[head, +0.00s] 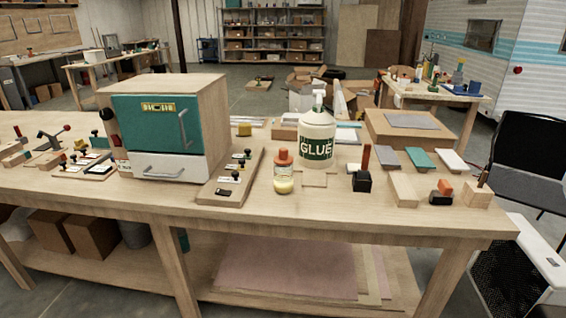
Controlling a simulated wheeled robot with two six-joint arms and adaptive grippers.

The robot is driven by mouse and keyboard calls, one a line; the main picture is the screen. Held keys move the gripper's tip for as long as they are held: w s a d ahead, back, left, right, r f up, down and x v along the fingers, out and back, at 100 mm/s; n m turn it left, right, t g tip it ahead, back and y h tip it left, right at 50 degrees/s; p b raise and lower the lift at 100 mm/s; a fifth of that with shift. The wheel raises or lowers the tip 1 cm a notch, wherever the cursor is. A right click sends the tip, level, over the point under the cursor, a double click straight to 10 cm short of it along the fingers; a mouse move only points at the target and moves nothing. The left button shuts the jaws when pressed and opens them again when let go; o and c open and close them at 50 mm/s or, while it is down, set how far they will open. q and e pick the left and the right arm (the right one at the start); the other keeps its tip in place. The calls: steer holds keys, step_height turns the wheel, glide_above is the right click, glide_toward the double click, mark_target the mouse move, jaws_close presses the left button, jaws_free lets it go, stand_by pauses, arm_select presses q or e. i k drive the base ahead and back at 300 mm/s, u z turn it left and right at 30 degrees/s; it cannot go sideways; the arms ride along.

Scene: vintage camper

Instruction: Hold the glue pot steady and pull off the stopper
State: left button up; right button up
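A small glue pot (283,184) with pale yellow contents and a label stands upright near the front middle of the workbench. An orange stopper (283,157) sits on its top. Behind it and to the right stands a larger cream bottle (318,128) with a green "GLUE" label and a white pump top. Neither of my grippers shows in the head view, and nothing touches the pot.
A wooden cabinet with a teal door (150,122) stands to the left. A board with black knobs (232,178) lies just left of the pot. A black block (362,182) and sample blocks stand to the right. The bench's front edge (280,216) is clear.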

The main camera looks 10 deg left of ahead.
mark_target(283, 158)
steer(key=z, duration=3.1)
steer(key=k, duration=2.45)
steer(key=u, duration=1.9)
